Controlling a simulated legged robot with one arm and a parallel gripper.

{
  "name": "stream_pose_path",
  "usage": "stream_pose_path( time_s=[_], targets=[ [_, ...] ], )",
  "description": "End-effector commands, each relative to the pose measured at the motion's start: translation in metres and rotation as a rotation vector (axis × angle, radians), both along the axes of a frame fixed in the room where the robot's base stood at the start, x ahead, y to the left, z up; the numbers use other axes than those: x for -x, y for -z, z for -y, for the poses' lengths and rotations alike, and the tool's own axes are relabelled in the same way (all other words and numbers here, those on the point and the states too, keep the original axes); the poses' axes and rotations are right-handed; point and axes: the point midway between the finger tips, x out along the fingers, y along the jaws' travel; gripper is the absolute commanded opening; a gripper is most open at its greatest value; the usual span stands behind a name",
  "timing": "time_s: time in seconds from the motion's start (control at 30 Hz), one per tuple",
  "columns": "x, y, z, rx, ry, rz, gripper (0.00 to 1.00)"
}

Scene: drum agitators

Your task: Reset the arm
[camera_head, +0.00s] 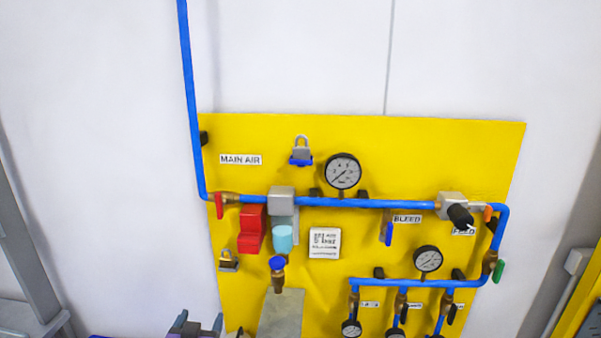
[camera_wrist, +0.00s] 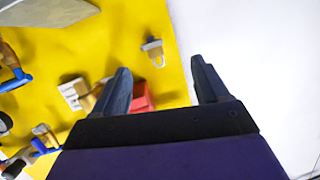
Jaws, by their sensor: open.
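My gripper (camera_head: 198,325) shows at the bottom edge of the head view, in front of the lower left of the yellow panel (camera_head: 480,150). In the wrist view my gripper (camera_wrist: 162,78) has its two dark fingers spread apart with nothing held between them. A padlock (camera_wrist: 153,50) on the panel shows beyond the gap, apart from the fingers. A red block (camera_wrist: 143,98) is partly hidden behind the left finger. Most of my arm is out of the head view.
A blue pipe (camera_head: 190,100) runs down the white wall (camera_head: 290,60) and across the panel. The panel carries a pressure gauge (camera_head: 342,171), a red block (camera_head: 252,229), a padlock (camera_head: 301,151) and valves. A grey post (camera_head: 25,250) stands at left. Bare wall lies above.

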Motion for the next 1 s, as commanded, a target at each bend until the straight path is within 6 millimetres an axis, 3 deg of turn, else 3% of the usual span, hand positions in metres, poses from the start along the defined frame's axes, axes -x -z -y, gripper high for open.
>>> stream_pose_path(
  time_s=[0.27, 0.47, 0.77, 1.0],
  targets=[
    [-0.006, 0.009, 0.031, -0.097, -0.145, -0.245, 0.74],
    [0.023, 0.02, 0.073, -0.11, -0.26, -0.468, 0.74],
    [0.112, 0.049, 0.173, -0.028, -0.319, -0.825, 0.74],
    [0.217, 0.075, 0.276, 0.07, -0.234, -1.146, 0.74]
  ],
)
